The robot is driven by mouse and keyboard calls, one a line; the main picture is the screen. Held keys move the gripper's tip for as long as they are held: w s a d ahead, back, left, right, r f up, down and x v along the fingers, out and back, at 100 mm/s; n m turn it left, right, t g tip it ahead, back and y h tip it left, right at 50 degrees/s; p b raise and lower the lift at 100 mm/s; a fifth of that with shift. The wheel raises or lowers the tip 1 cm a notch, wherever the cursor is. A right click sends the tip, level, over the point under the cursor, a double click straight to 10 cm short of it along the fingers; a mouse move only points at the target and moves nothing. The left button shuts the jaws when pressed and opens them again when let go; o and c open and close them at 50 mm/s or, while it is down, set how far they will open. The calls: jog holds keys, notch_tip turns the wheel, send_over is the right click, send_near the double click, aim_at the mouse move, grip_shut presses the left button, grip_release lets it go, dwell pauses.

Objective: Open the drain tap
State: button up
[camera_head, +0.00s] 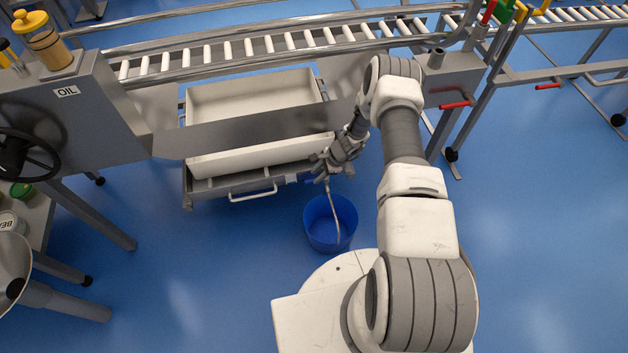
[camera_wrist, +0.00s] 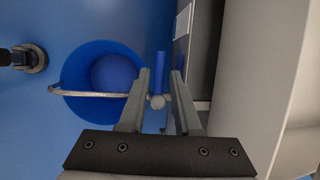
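The drain tap's blue handle (camera_wrist: 159,72) shows in the wrist view as a short upright bar above a round grey end. My gripper (camera_wrist: 161,78) is open, with one finger on each side of the blue handle. A narrow gap shows on both sides, so the fingers do not appear to touch it.
A roller conveyor (camera_head: 232,50) runs behind the tub. A grey console with an OIL label (camera_head: 67,91) stands at the left. A red lever (camera_head: 453,105) is on the frame to the right.

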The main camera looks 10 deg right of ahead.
jog(key=shift+b+x, duration=0.3)
jog(key=shift+x, duration=1.15)
jog(key=shift+c, duration=0.4)
grip_shut()
